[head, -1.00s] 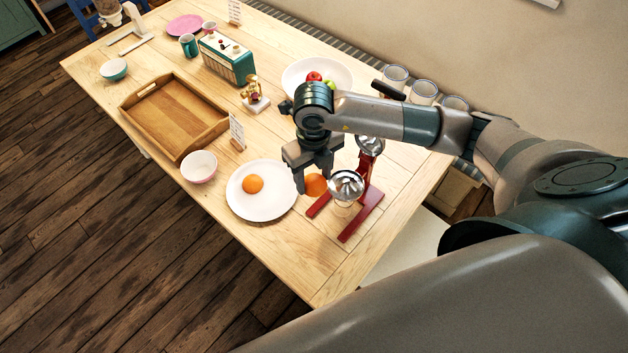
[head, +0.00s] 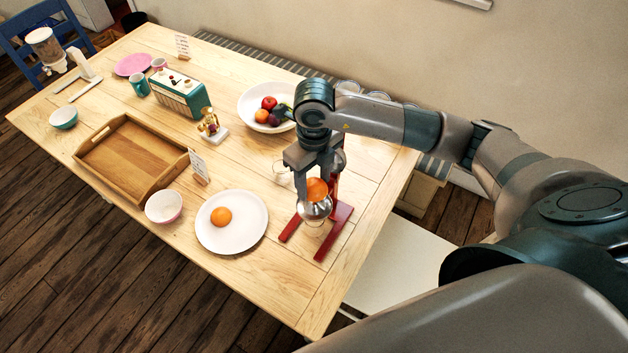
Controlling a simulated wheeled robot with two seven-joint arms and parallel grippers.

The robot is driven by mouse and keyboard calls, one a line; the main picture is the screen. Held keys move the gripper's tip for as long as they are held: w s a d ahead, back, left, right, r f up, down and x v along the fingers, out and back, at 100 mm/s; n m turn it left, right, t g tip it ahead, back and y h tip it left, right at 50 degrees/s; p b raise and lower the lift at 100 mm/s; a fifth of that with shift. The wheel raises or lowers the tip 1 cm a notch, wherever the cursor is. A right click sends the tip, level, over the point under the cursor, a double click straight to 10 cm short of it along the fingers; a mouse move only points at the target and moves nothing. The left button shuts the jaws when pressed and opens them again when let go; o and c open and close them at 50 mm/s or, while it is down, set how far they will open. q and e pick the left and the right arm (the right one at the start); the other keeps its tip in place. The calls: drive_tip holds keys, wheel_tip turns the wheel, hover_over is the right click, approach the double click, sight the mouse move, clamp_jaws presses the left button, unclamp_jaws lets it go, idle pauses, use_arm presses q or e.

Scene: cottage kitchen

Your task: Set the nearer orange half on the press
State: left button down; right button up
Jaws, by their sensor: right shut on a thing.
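An orange half (head: 317,188) is between the fingers of my right gripper (head: 316,178), which is shut on it. The gripper points down, and the orange half is at the metal cup of the red press (head: 340,214); I cannot tell whether it rests on the cup or hangs just above. The press stands near the table's right edge, its upper part partly hidden by the gripper. The other orange half (head: 221,217) lies on the white plate (head: 231,247) left of the press. My left gripper is not in view.
A pink-white bowl (head: 164,207), a wooden tray (head: 140,160) and a small card (head: 199,166) are left of the plate. A fruit bowl (head: 258,98) stands behind, near the arm. A drinking glass (head: 281,172) is close left of the gripper. The near table corner is clear.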

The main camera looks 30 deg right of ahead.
drive_tip(key=shift+f, duration=0.15)
drive_tip(key=shift+f+b, duration=1.7)
drive_tip(key=shift+f, duration=1.05)
drive_tip(key=shift+b, duration=0.45)
drive_tip(key=shift+f+b, duration=0.35)
drive_tip(key=shift+f, duration=0.05)
drive_tip(key=shift+r+p, duration=0.4)
drive_tip(key=shift+r, duration=0.45)
idle(1.5)
drive_tip(key=shift+f+b, duration=0.85)
drive_tip(key=shift+b, duration=0.2)
drive_tip(key=shift+r+p, duration=0.35)
drive_tip(key=shift+r, duration=0.4)
